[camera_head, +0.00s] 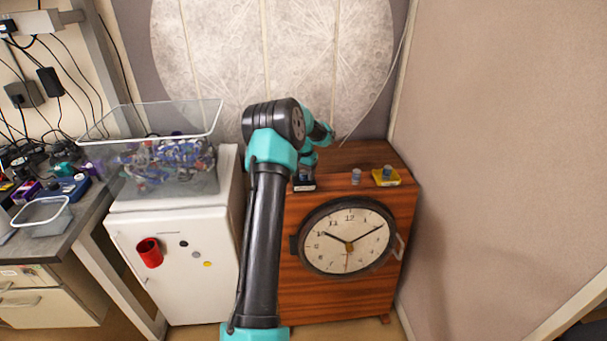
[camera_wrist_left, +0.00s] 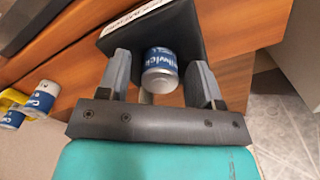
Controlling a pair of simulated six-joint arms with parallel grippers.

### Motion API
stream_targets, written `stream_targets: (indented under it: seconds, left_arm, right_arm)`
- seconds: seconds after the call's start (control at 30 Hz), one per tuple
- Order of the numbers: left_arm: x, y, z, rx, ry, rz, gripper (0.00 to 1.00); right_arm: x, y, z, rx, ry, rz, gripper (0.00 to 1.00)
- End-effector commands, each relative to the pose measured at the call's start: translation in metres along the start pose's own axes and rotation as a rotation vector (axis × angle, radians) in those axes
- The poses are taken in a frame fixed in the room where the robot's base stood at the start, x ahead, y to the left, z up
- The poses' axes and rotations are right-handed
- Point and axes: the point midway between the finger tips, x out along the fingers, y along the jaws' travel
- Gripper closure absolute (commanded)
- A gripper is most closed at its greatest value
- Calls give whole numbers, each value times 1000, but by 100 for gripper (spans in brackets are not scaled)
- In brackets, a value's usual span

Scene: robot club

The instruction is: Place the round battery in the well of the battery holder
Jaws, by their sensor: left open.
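A black holder (camera_head: 305,187) with a white label on its front sits at the left of the wooden cabinet's top; it also shows in the left wrist view (camera_wrist_left: 185,25). A blue-and-white round battery (camera_wrist_left: 160,72) stands at the black holder, between my left gripper's fingers. Whether it is fully seated in the well cannot be told, as its lower end is hidden. My left gripper (camera_wrist_left: 160,78) is open around the battery, with gaps on both sides. In the head view the gripper (camera_head: 307,166) is over the holder, partly hidden by its arm. My right gripper is not in view.
A second battery (camera_head: 356,176) stands on the cabinet top, right of the black holder. A yellow holder (camera_head: 391,181) with a battery (camera_head: 387,171) is farther right. A clock (camera_head: 347,237) is on the cabinet front. A clear bin (camera_head: 165,190) stands on the white fridge (camera_head: 180,285).

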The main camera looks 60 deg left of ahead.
Motion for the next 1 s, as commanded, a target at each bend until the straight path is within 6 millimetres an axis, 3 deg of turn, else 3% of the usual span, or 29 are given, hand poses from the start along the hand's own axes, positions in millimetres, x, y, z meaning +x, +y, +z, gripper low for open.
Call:
stream_targets:
  seconds: [0.27,0.7,1.0]
  left_arm:
    - [-26,0,-1,1,4,-1,40]
    - [-105,0,-1,0,3,0,40]
    - [-123,0,0,0,1,0,40]
  right_arm:
    - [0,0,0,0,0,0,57]
    - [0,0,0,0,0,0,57]
    - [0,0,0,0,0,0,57]
